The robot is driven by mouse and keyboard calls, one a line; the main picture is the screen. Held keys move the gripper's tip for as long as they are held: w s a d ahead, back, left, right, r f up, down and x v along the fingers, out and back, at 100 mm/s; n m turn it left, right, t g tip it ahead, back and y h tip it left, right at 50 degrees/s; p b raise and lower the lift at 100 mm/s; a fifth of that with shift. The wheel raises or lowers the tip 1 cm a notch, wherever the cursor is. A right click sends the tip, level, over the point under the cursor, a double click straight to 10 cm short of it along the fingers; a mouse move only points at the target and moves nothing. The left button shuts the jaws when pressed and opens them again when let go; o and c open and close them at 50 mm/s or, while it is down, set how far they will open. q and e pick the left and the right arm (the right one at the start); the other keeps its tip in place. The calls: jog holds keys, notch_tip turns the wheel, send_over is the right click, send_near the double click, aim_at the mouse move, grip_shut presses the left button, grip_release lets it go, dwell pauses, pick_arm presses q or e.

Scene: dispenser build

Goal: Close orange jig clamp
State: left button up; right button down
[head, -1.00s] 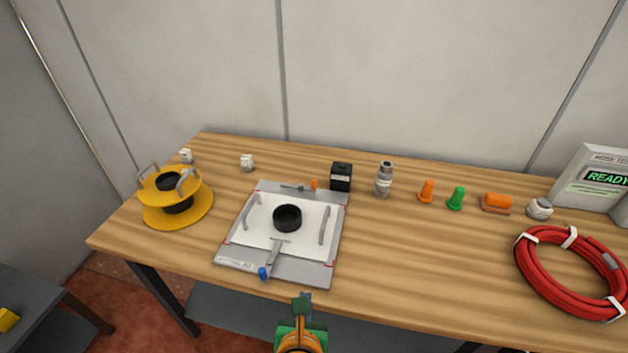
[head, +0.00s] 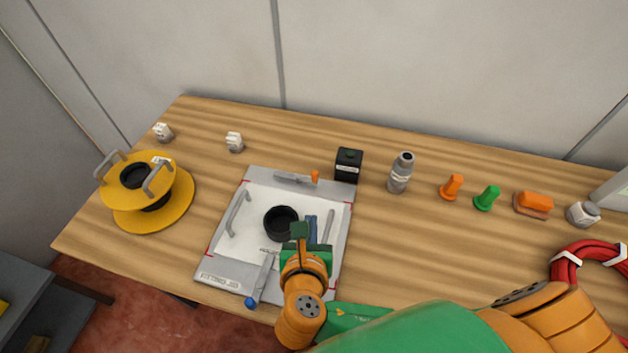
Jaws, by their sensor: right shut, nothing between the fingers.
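The grey jig plate (head: 225,268) lies on the table with a white panel, two grey handles and a black ring (head: 281,222) at its middle. The orange jig clamp (head: 315,176) is at the plate's far edge; its grey bar lies along that edge and its orange tip is at the right end. A blue-tipped clamp (head: 250,302) is at the near edge, its bar pointing toward the ring. My right gripper (head: 311,222) is shut and empty over the plate, right of the ring and on the near side of the orange clamp, apart from it. My left gripper is out of view.
A yellow spool (head: 180,207) stands left. A black box (head: 348,166) stands just right of the orange clamp, then a grey bottle (head: 400,173), orange and green pegs and an orange block (head: 533,204). A red hose coil (head: 567,262) lies right. Small white pieces lie at the back left.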

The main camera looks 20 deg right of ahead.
jog(key=b, duration=0.2)
send_near(315, 180)
jog(key=f, duration=0.2)
jog(key=shift+w+f, duration=0.3)
jog(key=shift+f, duration=0.1)
jog(key=w, duration=0.1)
jog(key=w+d, duration=0.1)
jog(key=w, duration=0.1)
jog(key=shift+w+d+f+p, duration=0.2)
jog(key=shift+w+d+p, duration=0.1)
jog(key=shift+w+d, duration=0.2)
jog(key=shift+w, duration=0.3)
